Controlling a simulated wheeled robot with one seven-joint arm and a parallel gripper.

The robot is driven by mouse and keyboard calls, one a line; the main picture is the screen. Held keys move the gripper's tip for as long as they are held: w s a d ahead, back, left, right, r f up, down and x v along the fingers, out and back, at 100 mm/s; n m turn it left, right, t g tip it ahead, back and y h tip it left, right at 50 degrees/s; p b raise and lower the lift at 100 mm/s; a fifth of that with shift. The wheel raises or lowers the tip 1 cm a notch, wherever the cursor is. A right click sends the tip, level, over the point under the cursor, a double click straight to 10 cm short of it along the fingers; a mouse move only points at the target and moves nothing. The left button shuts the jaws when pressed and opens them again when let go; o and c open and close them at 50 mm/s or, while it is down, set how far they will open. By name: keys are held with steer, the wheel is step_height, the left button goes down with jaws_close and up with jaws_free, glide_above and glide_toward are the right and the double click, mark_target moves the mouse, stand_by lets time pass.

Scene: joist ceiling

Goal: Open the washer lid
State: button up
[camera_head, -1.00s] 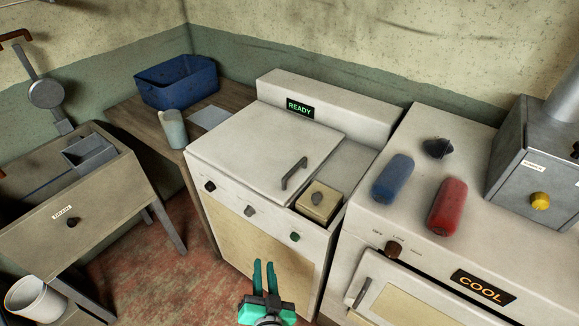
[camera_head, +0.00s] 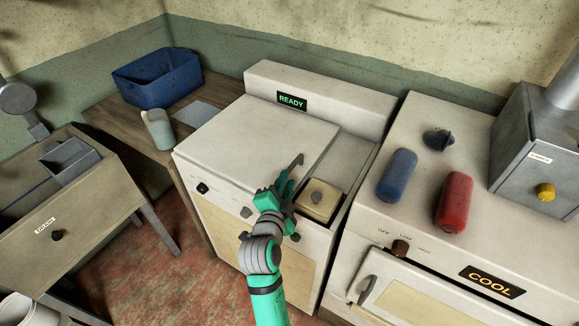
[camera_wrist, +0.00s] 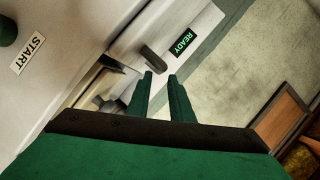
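The washer (camera_head: 215,205) is a white cabinet with a green READY display on its back panel. Its flat white lid (camera_head: 245,135) lies shut. A dark bar handle (camera_head: 298,160) stands at the lid's right edge, its near part hidden by my gripper in the head view. My gripper (camera_head: 285,180) is over the washer's front right part, beside the handle. In the wrist view my gripper (camera_wrist: 161,77) is open, with an empty gap between its green fingers. The handle (camera_wrist: 152,58) shows just beyond the fingertips, nearer the left finger; it is not between them.
A beige block with a knob (camera_head: 320,200) sits in the washer's recess, right of my gripper. A stove with a COOL display (camera_head: 490,282) stands at the right, bearing blue (camera_head: 397,175) and red (camera_head: 454,200) cylinders. A blue bin (camera_head: 157,80) and a cup (camera_head: 158,130) stand left.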

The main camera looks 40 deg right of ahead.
mark_target(291, 166)
steer(key=x, duration=0.7)
steer(key=shift+w+d, duration=0.25)
jaws_close()
